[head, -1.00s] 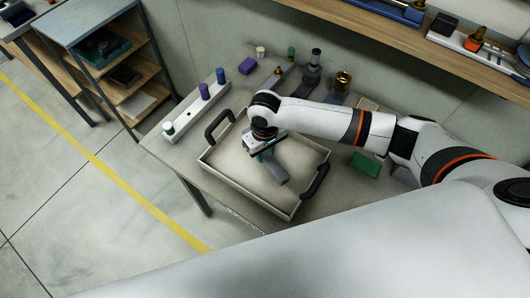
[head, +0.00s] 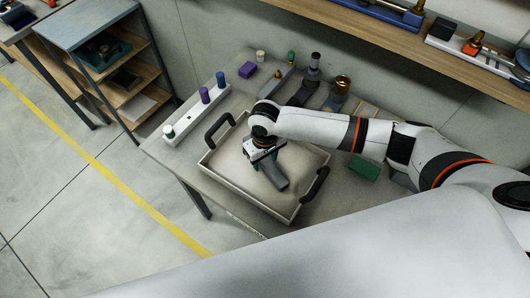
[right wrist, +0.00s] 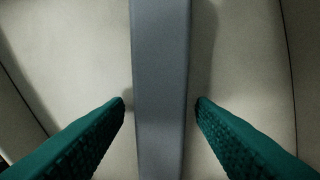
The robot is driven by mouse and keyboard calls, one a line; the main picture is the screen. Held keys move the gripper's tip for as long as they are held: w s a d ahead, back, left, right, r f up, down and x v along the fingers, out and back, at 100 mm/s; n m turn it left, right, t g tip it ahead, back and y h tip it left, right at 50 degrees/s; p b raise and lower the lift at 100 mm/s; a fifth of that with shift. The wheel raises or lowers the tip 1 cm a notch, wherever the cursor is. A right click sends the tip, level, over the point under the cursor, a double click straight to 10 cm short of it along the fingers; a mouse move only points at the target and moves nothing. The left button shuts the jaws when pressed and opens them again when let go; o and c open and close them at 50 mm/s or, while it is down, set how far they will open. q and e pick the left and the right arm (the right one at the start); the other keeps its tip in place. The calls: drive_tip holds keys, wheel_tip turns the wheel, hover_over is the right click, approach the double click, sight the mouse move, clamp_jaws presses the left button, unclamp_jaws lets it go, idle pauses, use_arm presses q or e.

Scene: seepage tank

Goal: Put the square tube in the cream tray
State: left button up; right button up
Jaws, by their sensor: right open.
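The square tube (head: 272,174) is a grey bar lying in the cream tray (head: 230,181), which has two black handles and stands on the table. The tube also runs top to bottom through the middle of the right wrist view (right wrist: 160,85). My right gripper (head: 262,158) is over the tray, above the tube. In the right wrist view its teal fingers (right wrist: 160,103) are open, one on each side of the tube, with a gap on both sides. The far end of the tube is hidden under the gripper in the head view. My left gripper is not in view.
A white rack (head: 196,112) with purple, blue and white-green pieces stands left of the tray. A purple block (head: 247,70), several fittings and a green block (head: 364,167) are on the table. A wooden shelf (head: 390,38) runs along the wall.

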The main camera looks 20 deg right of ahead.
sight(265, 160)
wheel_tip(265, 160, up, 12)
drive_tip(key=b, duration=0.2)
